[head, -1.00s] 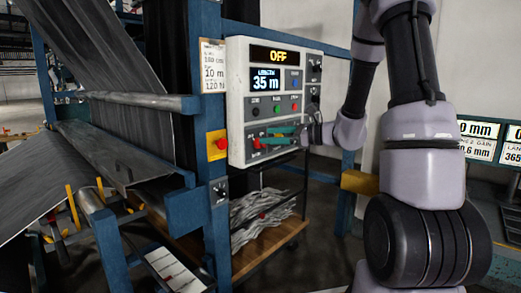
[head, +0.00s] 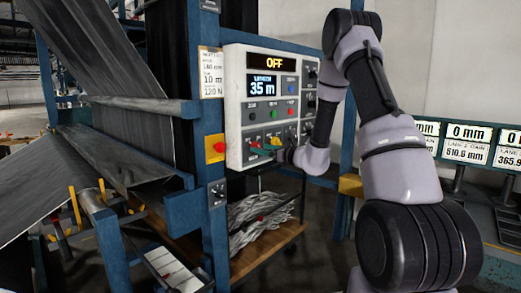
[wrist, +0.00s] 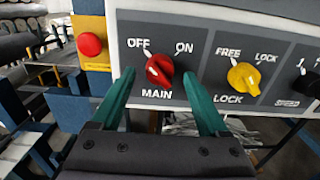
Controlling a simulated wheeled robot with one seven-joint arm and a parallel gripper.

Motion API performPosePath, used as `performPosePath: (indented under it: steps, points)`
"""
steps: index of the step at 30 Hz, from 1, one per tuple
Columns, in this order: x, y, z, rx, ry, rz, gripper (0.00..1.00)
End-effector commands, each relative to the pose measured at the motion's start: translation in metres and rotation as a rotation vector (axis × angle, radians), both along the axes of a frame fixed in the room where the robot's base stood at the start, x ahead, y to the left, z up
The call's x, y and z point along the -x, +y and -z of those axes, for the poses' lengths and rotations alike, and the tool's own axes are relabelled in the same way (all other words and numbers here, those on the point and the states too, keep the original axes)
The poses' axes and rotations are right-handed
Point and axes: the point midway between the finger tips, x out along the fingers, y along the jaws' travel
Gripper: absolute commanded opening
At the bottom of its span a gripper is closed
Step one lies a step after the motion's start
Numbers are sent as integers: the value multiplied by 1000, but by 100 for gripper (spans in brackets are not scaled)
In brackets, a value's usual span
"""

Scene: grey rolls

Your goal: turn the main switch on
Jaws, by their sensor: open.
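The main switch is a red rotary knob (wrist: 160,68) above the label MAIN in the wrist view. Its white pointer mark points up and left, toward OFF. My gripper (wrist: 158,74) is open, with one teal finger on each side of the knob; I cannot tell whether they touch it. In the head view my gripper (head: 268,145) is at the lower part of the white control panel (head: 233,95), largely hiding the knob.
A yellow LOCK knob (wrist: 244,78) sits right of the main switch, pointing to FREE. A red button on a yellow box (head: 215,147) is left of the panel. A blue post (head: 207,100) and grey sheet rollers stand at the left.

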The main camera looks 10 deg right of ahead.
Motion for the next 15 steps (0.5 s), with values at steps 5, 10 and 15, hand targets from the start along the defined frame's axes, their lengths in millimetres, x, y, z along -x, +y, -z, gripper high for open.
performPosePath:
  steps: [5,10,15]
  points:
    - [-10,8,0,0,0,0,78]
    - [-11,8,0,-1,1,0,78]
    - [-11,8,0,0,0,0,55]
